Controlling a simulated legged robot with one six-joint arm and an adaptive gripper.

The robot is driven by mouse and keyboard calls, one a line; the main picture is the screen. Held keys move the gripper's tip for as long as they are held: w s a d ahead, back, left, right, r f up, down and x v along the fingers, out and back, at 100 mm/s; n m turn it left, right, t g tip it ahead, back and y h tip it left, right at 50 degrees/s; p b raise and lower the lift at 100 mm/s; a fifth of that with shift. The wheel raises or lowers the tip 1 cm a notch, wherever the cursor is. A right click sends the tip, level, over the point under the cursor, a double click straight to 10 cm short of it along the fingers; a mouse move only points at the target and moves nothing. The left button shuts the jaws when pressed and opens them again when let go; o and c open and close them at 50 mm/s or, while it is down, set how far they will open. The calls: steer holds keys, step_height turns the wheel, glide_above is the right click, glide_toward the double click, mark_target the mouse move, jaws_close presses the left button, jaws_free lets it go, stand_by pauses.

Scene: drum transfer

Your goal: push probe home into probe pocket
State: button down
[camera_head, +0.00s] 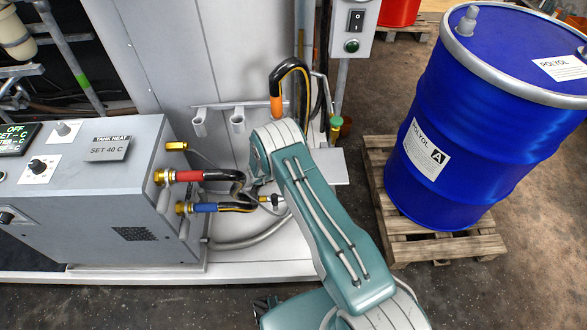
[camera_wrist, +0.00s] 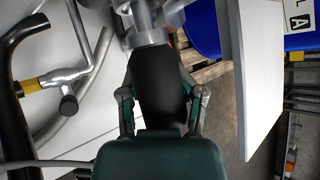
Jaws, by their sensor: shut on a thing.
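In the head view my teal arm hides the gripper and the probe.
A blue drum (camera_head: 460,110) stands on a wooden pallet (camera_head: 390,215) at right. A heater unit (camera_head: 85,225) with red-marked and blue-marked hoses (camera_head: 205,207) is at left. A white panel (camera_wrist: 247,70) stands close right of the gripper. Pipes (camera_wrist: 78,76) lie to its left.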

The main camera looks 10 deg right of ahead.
steer(key=shift+w+d, duration=0.15)
steer(key=shift+w, duration=0.55)
steer(key=shift+c, duration=0.8)
jaws_free()
steer(key=v, duration=1.2)
